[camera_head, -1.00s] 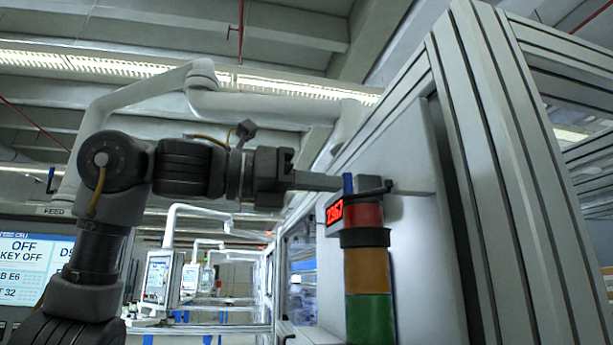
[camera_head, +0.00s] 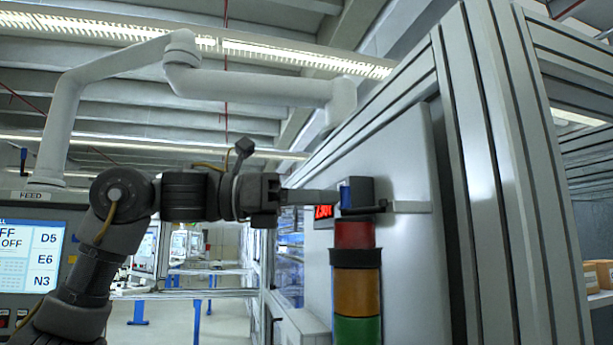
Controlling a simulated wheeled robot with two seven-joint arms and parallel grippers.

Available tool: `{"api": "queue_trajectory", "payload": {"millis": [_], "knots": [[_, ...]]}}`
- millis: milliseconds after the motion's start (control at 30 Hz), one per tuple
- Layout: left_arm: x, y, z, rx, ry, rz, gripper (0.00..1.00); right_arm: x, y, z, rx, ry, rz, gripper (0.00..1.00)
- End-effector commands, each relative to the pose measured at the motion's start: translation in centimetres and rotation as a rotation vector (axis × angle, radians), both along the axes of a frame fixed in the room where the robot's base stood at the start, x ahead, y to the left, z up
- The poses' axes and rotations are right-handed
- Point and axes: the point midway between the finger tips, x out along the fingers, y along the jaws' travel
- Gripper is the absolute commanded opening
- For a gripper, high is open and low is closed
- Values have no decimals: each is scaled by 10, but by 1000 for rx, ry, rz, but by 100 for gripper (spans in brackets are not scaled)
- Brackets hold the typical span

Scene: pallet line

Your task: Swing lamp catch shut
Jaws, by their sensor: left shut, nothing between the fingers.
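The signal lamp (camera_head: 357,290) is an upright stack of red, amber and green segments in front of the pale cabinet panel. Above its red top is a dark flat piece (camera_head: 366,210), and over that a small grey block with a blue face (camera_head: 345,195), which looks like the catch. A light bracket (camera_head: 410,206) runs from there to the panel. My left gripper (camera_head: 335,196) is shut and empty, its fingers pointing right with the tips at the blue face. I cannot tell whether they touch it. My right gripper is out of view.
The cabinet's metal frame posts (camera_head: 490,170) stand close on the right. A feed screen (camera_head: 30,255) is at the lower left. A pale jointed boom (camera_head: 250,85) hangs above my arm.

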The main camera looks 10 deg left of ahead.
Motion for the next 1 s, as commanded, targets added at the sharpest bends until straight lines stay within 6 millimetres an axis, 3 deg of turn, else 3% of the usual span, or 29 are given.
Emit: {"api": "queue_trajectory", "payload": {"millis": [467,667,733,1000], "knots": [[-1,7,0,0,0,2,0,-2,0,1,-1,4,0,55],[-6,37,1,0,0,-4,0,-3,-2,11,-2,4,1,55],[-11,53,-6,-2,-1,-4,0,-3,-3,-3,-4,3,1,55],[-27,107,-3,-2,-1,-5,0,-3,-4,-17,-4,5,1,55]]}}
